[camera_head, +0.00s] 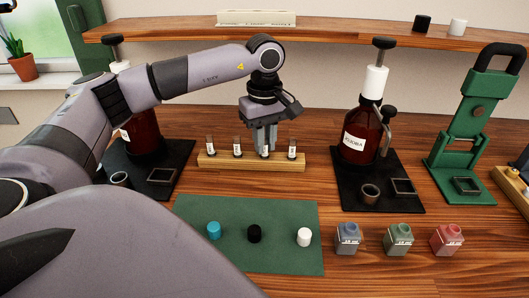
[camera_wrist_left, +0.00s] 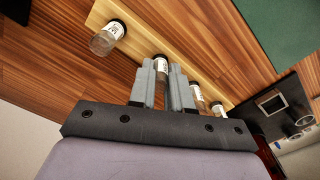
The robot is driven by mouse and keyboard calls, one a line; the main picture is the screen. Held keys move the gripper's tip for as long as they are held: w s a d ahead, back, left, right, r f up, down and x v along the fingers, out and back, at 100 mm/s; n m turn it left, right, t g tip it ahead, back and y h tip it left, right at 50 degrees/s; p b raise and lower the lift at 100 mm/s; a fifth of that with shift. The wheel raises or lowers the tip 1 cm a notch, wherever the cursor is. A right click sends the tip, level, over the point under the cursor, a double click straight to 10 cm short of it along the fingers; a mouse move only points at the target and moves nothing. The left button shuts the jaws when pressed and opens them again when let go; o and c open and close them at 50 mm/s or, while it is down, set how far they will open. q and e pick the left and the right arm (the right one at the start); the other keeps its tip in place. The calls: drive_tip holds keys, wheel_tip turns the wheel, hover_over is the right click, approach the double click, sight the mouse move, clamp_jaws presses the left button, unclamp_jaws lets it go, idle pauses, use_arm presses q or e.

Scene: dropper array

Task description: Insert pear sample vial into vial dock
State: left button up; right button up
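No fixture is clearly marked as the vial dock. My right gripper is out of view.
Dark pump bottles stand on black stands, left (camera_head: 175,153) and right (camera_head: 408,172), with ring and square holders. A green press (camera_head: 462,150) is far right. A green mat (camera_head: 270,255) with three caps and several square ink-like bottles (camera_head: 398,238) lie in front.

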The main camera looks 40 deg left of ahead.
use_arm(q)
clamp_jaws()
drive_tip(key=shift+r+p, duration=2.2)
drive_tip(key=shift+r, duration=0.55)
drive_tip(key=shift+f, duration=0.1)
